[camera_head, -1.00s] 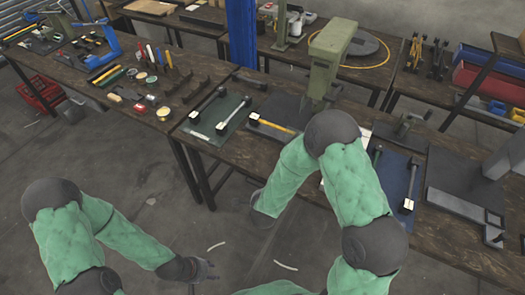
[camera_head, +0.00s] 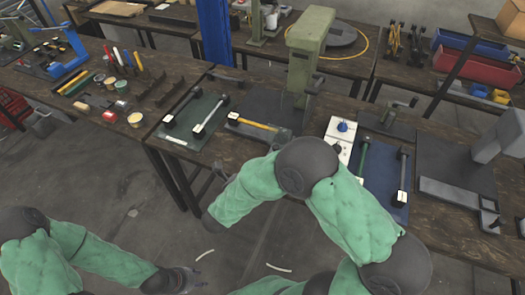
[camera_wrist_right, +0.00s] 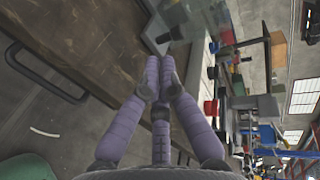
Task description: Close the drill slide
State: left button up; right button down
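A green press-like machine (camera_head: 308,45) stands on the workbench in the head view; I cannot tell for certain which part is the drill slide. A grey machine with a flat base (camera_head: 455,190) is at the right edge of the same bench. My left gripper (camera_head: 190,279) hangs low over the floor, empty, fingers apart.
Mats with hammers and a yellow-handled tool (camera_head: 255,124) lie on the workbench (camera_head: 190,150). A white tray (camera_head: 337,150) with a blue part and a blue mat (camera_head: 376,185) lie right of the green machine. A blue post (camera_head: 215,35) rises behind. Floor in front is open.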

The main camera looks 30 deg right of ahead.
jog(key=b, duration=0.4)
send_near(271, 142)
jog(key=x, duration=0.5)
jog(key=shift+s+f, duration=0.15)
jog(key=shift+f, duration=0.2)
jog(key=shift+w+d+r, duration=0.1)
jog(key=shift+w+d, duration=0.5)
pick_arm(q)
notch_tip(271, 142, down, 5)
jog(key=shift+r, duration=0.2)
